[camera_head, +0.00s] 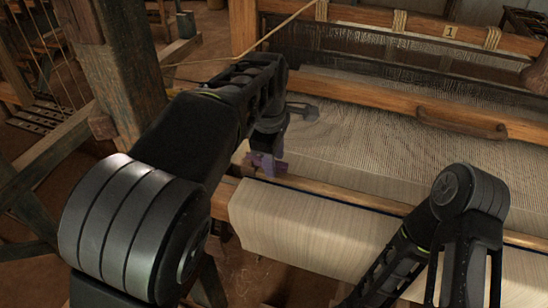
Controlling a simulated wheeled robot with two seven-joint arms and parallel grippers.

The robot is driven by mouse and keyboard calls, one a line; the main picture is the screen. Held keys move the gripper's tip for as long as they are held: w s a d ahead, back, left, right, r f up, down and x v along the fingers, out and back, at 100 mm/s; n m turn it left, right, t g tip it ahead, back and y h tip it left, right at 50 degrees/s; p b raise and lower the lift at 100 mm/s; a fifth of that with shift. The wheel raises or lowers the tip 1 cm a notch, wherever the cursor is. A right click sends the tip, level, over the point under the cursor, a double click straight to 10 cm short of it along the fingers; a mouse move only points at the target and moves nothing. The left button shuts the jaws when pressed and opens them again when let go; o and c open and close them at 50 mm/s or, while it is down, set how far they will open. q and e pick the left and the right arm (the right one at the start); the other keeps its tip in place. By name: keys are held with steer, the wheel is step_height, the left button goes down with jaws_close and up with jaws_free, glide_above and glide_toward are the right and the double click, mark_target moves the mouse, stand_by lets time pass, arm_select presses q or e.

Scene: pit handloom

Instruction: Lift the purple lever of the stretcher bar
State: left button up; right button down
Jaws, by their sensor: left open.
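The purple lever (266,164) shows as a small purple piece at the left end of the stretcher bar, beside the pale cloth. My left arm reaches in from the lower left, and my left gripper (268,148) points down right at the lever. The gripper is open. Its fingertips overlap the lever in the picture, and I cannot tell whether they touch it. The gripper and arm hide part of the lever and the cloth edge behind. My right arm shows at the lower right, but its gripper is out of view.
The woven cloth (310,225) wraps over the front beam. A wooden beater bar (400,103) crosses behind, with warp threads around it. A thick wooden post (125,75) stands to the left of my left arm. A small grey piece (303,110) lies over the warp.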

arm_select(q)
steer(key=shift+c, duration=0.3)
jaws_close()
stand_by(1.0)
